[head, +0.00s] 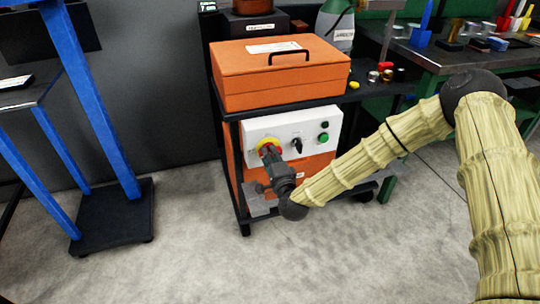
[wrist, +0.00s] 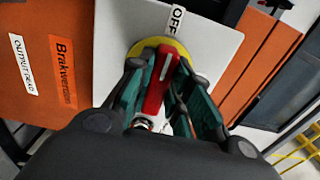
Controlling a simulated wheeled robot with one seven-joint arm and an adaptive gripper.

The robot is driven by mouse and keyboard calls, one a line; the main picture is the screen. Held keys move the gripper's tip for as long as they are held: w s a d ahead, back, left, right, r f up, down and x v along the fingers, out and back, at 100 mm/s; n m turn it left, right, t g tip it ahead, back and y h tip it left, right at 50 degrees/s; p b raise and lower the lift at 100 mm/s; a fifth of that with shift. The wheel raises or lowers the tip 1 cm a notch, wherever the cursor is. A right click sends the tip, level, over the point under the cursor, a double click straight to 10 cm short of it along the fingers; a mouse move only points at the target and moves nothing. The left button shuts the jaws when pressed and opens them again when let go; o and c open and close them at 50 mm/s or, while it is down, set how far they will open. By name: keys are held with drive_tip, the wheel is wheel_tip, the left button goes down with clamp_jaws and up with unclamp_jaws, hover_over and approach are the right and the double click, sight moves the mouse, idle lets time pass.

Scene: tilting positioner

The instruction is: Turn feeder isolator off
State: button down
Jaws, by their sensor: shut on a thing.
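The feeder isolator is a red rotary handle (head: 266,149) on a yellow round plate (head: 262,141), at the left of a white panel (head: 300,122) on an orange cabinet. In the wrist view the red handle (wrist: 158,84) lies between the fingers of my gripper (wrist: 160,88), which is shut on it. A white mark on the handle's upper end points roughly towards the OFF label (wrist: 177,19) above the yellow plate (wrist: 148,46). My gripper (head: 270,160) hides part of the handle in the head view. Its lower part is also hidden in the wrist view.
A black selector switch (head: 296,145) and a green button (head: 323,138) sit right of the isolator. An orange box (head: 278,80) stands on the cart above. A blue-legged stand (head: 98,100) is at the left. The floor (head: 180,240) in front is clear.

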idle(0.4)
drive_tip(key=c, duration=1.3)
unclamp_jaws()
drive_tip(key=v, duration=1.2)
